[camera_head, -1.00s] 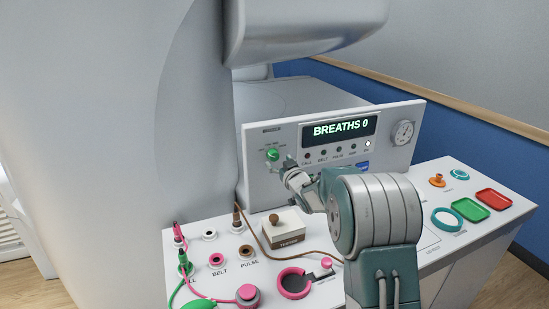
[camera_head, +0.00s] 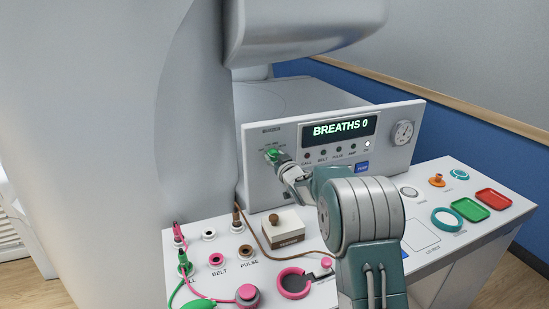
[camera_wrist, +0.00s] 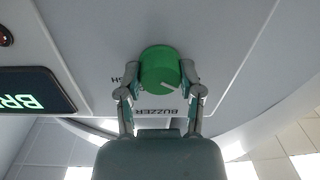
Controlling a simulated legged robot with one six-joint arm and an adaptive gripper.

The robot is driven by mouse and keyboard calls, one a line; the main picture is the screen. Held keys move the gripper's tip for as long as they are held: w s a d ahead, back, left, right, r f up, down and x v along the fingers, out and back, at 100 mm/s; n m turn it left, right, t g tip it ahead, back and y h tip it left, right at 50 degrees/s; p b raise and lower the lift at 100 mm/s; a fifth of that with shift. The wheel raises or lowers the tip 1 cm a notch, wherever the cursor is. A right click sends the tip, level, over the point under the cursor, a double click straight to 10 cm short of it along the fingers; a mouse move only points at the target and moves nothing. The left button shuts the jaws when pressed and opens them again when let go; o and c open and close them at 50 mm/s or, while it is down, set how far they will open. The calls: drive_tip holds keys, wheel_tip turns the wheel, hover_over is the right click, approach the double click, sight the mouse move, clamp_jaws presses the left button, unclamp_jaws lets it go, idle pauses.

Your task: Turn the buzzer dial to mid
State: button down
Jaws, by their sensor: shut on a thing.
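The green buzzer dial (camera_wrist: 160,72) is on the front panel in the wrist view, with the word BUZZER printed beside it. A light pointer mark shows on its face. My gripper (camera_wrist: 158,90) has one finger on each side of the dial and is shut on it. In the head view the dial (camera_head: 271,154) sits at the panel's left, partly covered by my gripper (camera_head: 280,161). The small labels around the dial are too small or too covered to read surely.
The panel (camera_head: 400,163) has a display (camera_head: 340,128) reading BREATHS 0, a row of small lamps and a round gauge (camera_head: 402,133). Below, the desk holds a white box with a brown knob (camera_head: 283,229), coloured sockets, cables and red and green trays (camera_head: 494,199).

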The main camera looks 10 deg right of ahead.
drive_tip(key=c, duration=1.4)
unclamp_jaws()
drive_tip(key=shift+m, duration=0.3)
drive_tip(key=c, duration=1.4)
unclamp_jaws()
drive_tip(key=m, duration=0.3)
drive_tip(key=shift+m, duration=0.3)
drive_tip(key=c, duration=1.4)
unclamp_jaws()
drive_tip(key=m, duration=0.3)
drive_tip(key=shift+m+t, duration=0.3)
drive_tip(key=shift+m, duration=0.1)
drive_tip(key=c, duration=1.4)
unclamp_jaws()
drive_tip(key=m, duration=0.4)
drive_tip(key=shift+m+h, duration=0.3)
drive_tip(key=c, duration=1.4)
unclamp_jaws()
drive_tip(key=shift+f+m, duration=0.1)
drive_tip(key=shift+m, duration=1.6)
drive_tip(key=c, duration=1.4)
unclamp_jaws()
drive_tip(key=shift+m, duration=0.3)
drive_tip(key=c, duration=1.4)
unclamp_jaws()
drive_tip(key=shift+c, duration=1.2)
unclamp_jaws()
drive_tip(key=shift+d+f, duration=0.1)
drive_tip(key=shift+f, duration=0.05)
